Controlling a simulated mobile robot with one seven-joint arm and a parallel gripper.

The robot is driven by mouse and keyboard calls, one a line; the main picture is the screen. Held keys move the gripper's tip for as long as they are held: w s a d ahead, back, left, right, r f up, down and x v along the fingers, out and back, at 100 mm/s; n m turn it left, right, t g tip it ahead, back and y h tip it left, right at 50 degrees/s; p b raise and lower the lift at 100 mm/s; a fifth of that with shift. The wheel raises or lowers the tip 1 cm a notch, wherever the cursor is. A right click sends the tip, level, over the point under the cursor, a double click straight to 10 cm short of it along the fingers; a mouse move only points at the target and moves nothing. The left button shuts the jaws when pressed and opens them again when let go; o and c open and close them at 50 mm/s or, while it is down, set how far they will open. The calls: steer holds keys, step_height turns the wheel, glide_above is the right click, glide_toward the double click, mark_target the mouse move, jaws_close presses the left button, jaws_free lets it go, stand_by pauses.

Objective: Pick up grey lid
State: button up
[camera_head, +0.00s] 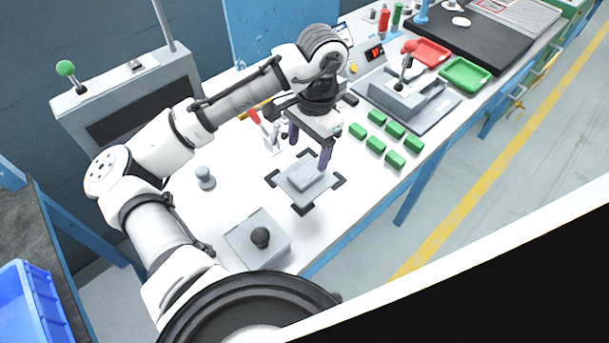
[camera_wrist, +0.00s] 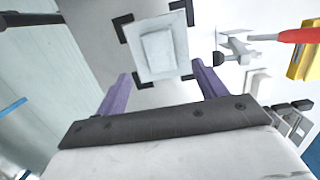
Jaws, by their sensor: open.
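The grey lid (camera_head: 304,178), as I read it, is a light grey square piece with a raised block on top. It lies flat on the white bench between black corner marks. It also shows in the wrist view (camera_wrist: 158,52), just beyond the fingertips. My gripper (camera_head: 309,149) is above the lid, with its two purple fingers spread and nothing between them. In the wrist view my gripper (camera_wrist: 162,83) is open, and I see a gap between the fingers and the lid. Nothing hides the lid's raised block in the wrist view.
A grey box with a black knob (camera_head: 260,238) stands at the near edge. Several green blocks (camera_head: 376,145) lie to the right. A red-handled clamp (camera_head: 268,135) stands behind the lid. A grey lever fixture (camera_head: 398,95) and red and green trays (camera_head: 465,72) are farther right.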

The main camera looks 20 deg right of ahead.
steer(key=shift+s+a+f+p, duration=0.1)
steer(key=shift+a+f+p, duration=0.1)
steer(key=shift+f, duration=1.6)
steer(key=shift+s+a+f+p, duration=0.1)
steer(key=shift+a+f+p, duration=0.1)
steer(key=shift+f, duration=1.55)
steer(key=c, duration=1.1)
steer(key=shift+d+r, duration=0.1)
steer(key=shift+r, duration=0.05)
step_height(320, 180, up, 19)
steer(key=shift+r+b, duration=0.15)
steer(key=shift+b, duration=0.25)
